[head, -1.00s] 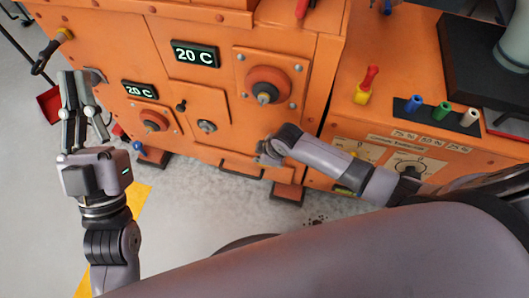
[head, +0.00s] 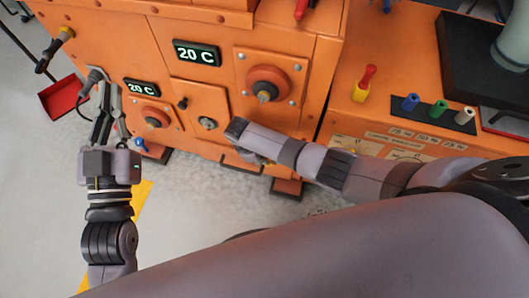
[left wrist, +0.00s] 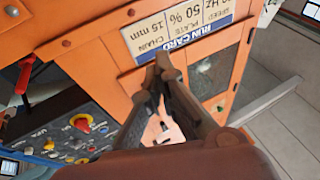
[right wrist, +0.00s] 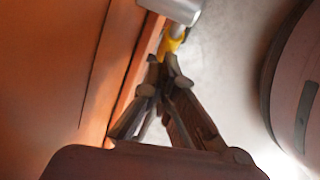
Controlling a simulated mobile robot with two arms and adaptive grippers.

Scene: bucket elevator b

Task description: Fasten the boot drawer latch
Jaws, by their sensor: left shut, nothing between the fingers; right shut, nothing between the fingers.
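I cannot single out the boot drawer latch with certainty. In the head view, a small orange panel low on the orange machine's front carries a round metal knob (head: 207,123) and a small black knob (head: 182,103). My left gripper (head: 110,90) points up in front of the machine's left side, shut and empty; it also shows in the left wrist view (left wrist: 162,66). My right arm reaches to the machine's lower front, and its gripper is hidden in the head view. In the right wrist view my right gripper (right wrist: 162,64) is shut, beside an orange wall, with a yellow part (right wrist: 171,42) beyond its tips.
Two red-orange dials (head: 268,82) (head: 154,116) and displays reading 20 C sit on the machine front. A blue-handled part (head: 141,145) is low at left. A red dustpan-like thing (head: 58,99) lies on the grey floor.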

